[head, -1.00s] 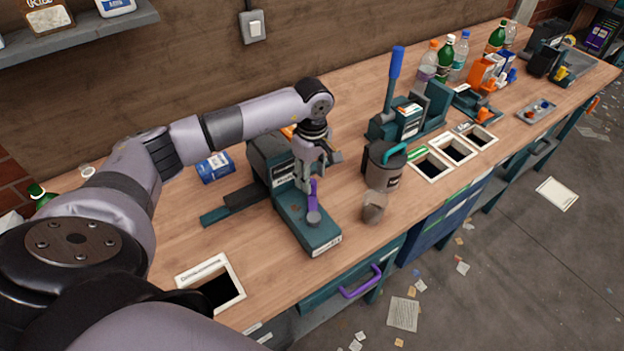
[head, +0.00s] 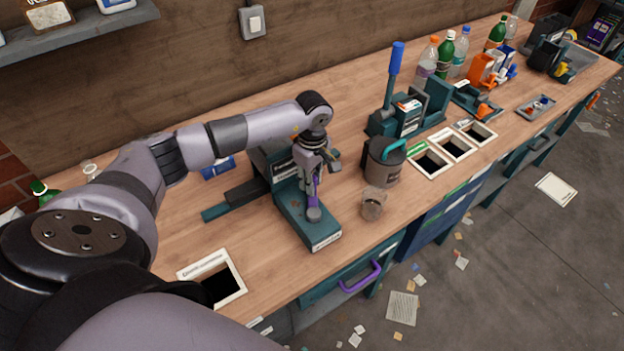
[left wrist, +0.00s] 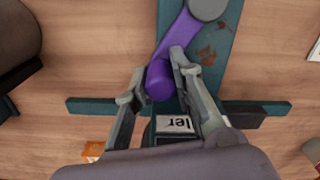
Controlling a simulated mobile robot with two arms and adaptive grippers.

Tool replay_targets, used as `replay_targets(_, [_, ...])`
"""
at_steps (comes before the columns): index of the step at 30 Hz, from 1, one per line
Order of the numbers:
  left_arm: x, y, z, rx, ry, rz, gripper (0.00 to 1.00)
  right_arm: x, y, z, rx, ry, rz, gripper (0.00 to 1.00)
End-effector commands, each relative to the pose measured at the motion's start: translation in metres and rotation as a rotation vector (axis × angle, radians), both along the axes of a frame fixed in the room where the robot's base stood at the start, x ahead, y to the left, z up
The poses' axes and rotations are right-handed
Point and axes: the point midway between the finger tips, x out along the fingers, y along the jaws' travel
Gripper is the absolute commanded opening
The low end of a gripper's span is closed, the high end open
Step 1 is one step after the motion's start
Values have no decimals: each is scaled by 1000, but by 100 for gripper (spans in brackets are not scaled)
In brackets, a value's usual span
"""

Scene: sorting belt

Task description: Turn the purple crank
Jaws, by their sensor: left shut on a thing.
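The purple crank (head: 312,190) stands on the front part of a teal machine (head: 319,236) with a dark upper body. In the left wrist view, the purple crank arm (left wrist: 175,40) runs from a grey round hub to a rounded purple knob. My left gripper (left wrist: 158,76) is shut on the knob, one finger on each side. In the head view, my left gripper (head: 314,180) reaches down from above onto the crank. The fingers and wrist partly hide the crank and the machine's body. My right gripper is not in view.
A dark jug with a teal handle (head: 383,165) and a small clear cup (head: 373,204) stand just right of the machine. A teal press with a blue lever (head: 393,75) is behind them. A white-framed opening (head: 235,285) is at the front left. Bottles (head: 445,54) stand farther back.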

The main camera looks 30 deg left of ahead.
Motion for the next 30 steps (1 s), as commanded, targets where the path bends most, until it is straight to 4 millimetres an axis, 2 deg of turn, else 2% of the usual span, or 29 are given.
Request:
replay_targets(8, [0,0,0,0,1,0,0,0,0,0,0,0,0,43])
replay_targets(23, [0,0,0,0,0,-1,0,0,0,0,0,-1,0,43])
replay_targets(30, [-2,5,-2,1,-1,-39,0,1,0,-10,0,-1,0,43])
